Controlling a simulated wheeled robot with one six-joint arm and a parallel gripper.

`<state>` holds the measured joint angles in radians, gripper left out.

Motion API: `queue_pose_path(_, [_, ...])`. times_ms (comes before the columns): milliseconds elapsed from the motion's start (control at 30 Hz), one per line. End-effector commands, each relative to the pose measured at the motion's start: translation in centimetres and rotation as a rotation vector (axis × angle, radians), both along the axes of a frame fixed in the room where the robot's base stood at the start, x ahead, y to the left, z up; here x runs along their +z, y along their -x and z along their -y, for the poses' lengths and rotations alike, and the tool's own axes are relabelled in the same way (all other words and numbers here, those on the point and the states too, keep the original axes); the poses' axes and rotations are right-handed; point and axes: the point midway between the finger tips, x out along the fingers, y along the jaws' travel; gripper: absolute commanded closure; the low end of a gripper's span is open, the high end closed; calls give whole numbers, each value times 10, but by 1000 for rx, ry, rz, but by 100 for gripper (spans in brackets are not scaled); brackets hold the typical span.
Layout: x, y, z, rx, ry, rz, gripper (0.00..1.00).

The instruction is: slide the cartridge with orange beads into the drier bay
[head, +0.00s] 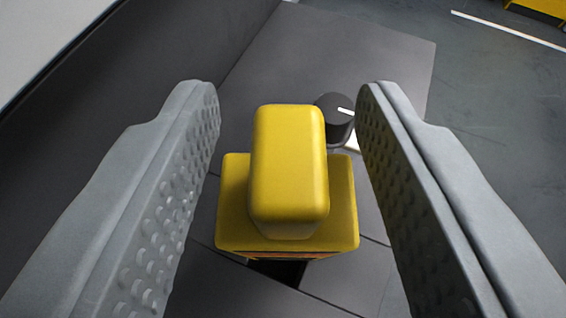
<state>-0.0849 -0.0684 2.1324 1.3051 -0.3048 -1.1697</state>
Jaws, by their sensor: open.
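A yellow block-shaped handle (288,165) on a wider yellow base (235,215) stands in the middle of the head view, likely the cartridge. A thin orange strip (322,256) shows under the base's front edge; beads cannot be made out. A dark opening (280,270) lies just below it, and whether this is the drier bay I cannot tell. My gripper (288,95) is open, with one finger on each side of the yellow handle and a gap on both sides. It touches nothing that I can see.
A black knob (336,112) with a white mark stands behind the handle on a grey panel (370,60). A dark wall (140,70) rises at the left. Grey floor (490,110) with a white line (510,30) lies to the right, with a yellow object (545,8) in the far corner.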

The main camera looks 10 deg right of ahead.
Motion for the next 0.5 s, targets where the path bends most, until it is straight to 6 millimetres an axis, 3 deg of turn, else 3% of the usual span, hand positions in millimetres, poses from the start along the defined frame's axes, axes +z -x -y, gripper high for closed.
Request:
queue_pose_path(200, [-7,-15,4,0,0,-1,58])
queue_pose_path(467, [-8,-16,4,0,0,0,58])
queue_pose_path(500, [-8,-16,4,0,0,0,64])
